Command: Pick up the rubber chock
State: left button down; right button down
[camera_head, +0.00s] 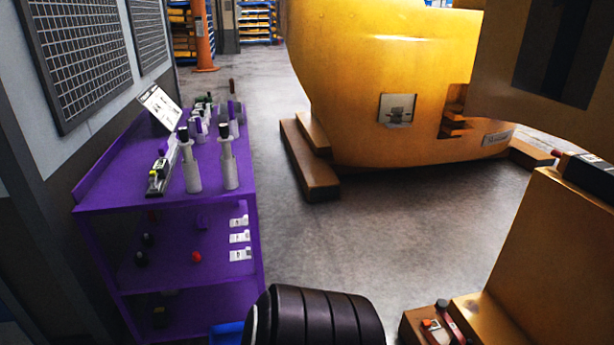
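I cannot pick out the rubber chock for certain. A dark, rounded, ribbed object (318,318) is cut off by the bottom edge of the head view, and I cannot tell what it is. Brown-yellow blocks (309,165) lie on the floor at the left foot of the large yellow casting (350,75). Small red, orange and white items (440,327) lie on a low ledge at the lower right, too small to name. Neither of my grippers is in view.
A purple shelf unit (105,190) along the left wall holds bottle-like tools (228,165), a small device (160,170) and labelled parts. Another yellow casting (545,250) stands at the right. An orange post (203,40) stands behind. The grey floor (390,225) between is clear.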

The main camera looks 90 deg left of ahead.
aim_at(160, 316)
jog(key=u, duration=3.95)
jog(key=i+j, duration=0.1)
